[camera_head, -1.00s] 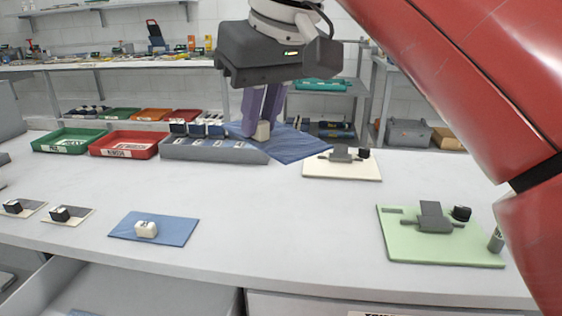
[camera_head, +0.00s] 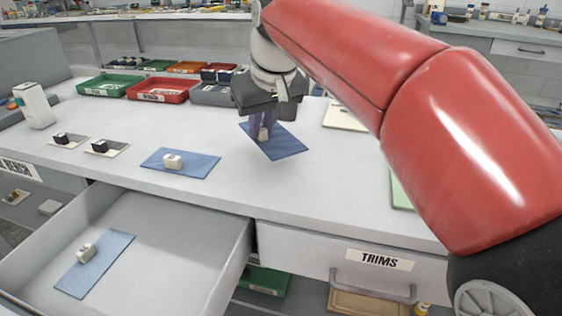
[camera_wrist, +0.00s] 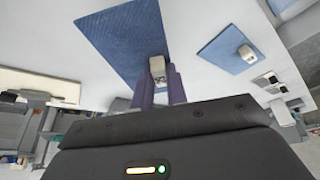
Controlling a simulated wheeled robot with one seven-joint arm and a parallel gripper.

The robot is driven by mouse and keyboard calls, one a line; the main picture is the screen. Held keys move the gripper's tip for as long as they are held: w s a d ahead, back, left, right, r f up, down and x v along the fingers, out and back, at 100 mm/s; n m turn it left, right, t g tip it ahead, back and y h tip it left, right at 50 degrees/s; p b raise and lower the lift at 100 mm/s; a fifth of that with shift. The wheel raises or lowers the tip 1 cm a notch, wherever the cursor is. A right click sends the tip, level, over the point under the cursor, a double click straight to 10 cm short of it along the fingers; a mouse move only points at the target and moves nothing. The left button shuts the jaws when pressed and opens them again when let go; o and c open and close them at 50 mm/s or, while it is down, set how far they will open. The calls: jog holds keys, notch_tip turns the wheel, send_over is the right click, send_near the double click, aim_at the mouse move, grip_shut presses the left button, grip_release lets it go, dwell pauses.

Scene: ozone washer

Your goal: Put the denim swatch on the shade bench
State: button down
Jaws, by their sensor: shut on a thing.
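My gripper (camera_head: 263,134) is shut on the pale block of a blue denim swatch (camera_head: 285,146). The swatch hangs flat, apparently just above the white worktop. The wrist view shows the fingers (camera_wrist: 158,84) around the block and the blue sheet (camera_wrist: 125,38) beyond. A similar blue swatch with a pale block (camera_head: 190,165) lies on the worktop to the left; the wrist view shows it too (camera_wrist: 226,46). Another (camera_head: 103,262) lies in the open drawer. A label ending in "BENCH" (camera_head: 20,170) shows at the left edge, on a lower surface; its first word is cut off.
Two small swatches with dark blocks (camera_head: 70,140) (camera_head: 105,148) and a white container (camera_head: 35,105) stand at the left. Green (camera_head: 110,88) and red (camera_head: 163,90) trays and a grey holder (camera_head: 212,95) are behind. The open drawer (camera_head: 190,262) juts out beside the drawer marked TRIMS (camera_head: 345,266).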

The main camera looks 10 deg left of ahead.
aim_at(264, 142)
jog(key=shift+f+b, duration=0.45)
jog(key=shift+f, duration=0.2)
jog(key=shift+w+a+f+b, duration=0.1)
jog(key=shift+f+b, duration=0.25)
jog(key=shift+f, duration=0.2)
jog(key=shift+f+b, duration=1.55)
jog(key=shift+f, duration=0.25)
jog(key=c, duration=1.4)
grip_release()
jog(key=shift+r, duration=0.1)
jog(key=p+v, duration=0.2)
jog(key=v, duration=1)
jog(key=shift+w+r+p, duration=0.1)
jog(key=shift+p, duration=0.25)
jog(key=shift+r, duration=0.1)
